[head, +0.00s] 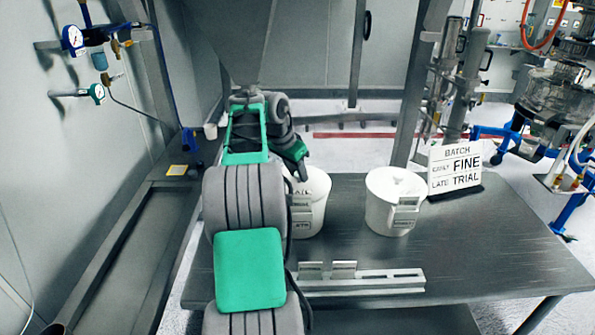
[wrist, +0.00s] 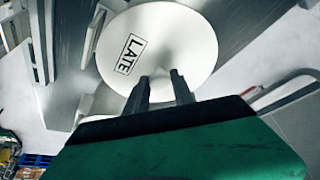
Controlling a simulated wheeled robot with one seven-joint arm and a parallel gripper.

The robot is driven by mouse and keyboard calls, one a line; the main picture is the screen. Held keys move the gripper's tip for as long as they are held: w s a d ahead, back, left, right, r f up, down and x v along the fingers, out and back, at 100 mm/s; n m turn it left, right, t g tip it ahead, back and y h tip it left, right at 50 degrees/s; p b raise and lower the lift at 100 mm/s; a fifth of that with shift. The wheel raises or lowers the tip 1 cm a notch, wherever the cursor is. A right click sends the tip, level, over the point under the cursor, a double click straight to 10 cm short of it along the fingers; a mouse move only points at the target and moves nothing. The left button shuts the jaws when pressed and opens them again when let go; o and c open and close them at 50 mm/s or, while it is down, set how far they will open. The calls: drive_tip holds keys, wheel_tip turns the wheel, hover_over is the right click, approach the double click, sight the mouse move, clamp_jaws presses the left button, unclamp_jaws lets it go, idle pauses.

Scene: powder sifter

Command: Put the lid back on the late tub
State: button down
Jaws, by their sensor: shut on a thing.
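A round white lid marked LATE (wrist: 120,35) fills the upper middle of the wrist view. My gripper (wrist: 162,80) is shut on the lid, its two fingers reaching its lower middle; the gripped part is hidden. In the head view my gripper (head: 301,172) is over the left white tub (head: 310,218), whose left side my arm covers. The pale top there is partly hidden, and I cannot tell whether the lid rests on the rim or hovers over it. The right white tub (head: 378,212), with a label and handle on its front, stands apart with a white top.
A sign (head: 455,166) reading BATCH, EARLY FINE, LATE TRIAL stands behind the right tub. A metal rack (head: 385,281) lies at the front of the grey table (head: 490,255). The table's right side is clear. A steel post (head: 415,90) rises behind the tubs.

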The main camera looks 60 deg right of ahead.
drive_tip(key=c, duration=1)
unclamp_jaws()
drive_tip(key=shift+o, duration=0.3)
drive_tip(key=o, duration=0.4)
drive_tip(key=shift+o, duration=0.2)
drive_tip(key=shift+r+p, duration=3.4)
drive_tip(key=shift+r, duration=0.15)
drive_tip(key=shift+c, duration=0.5)
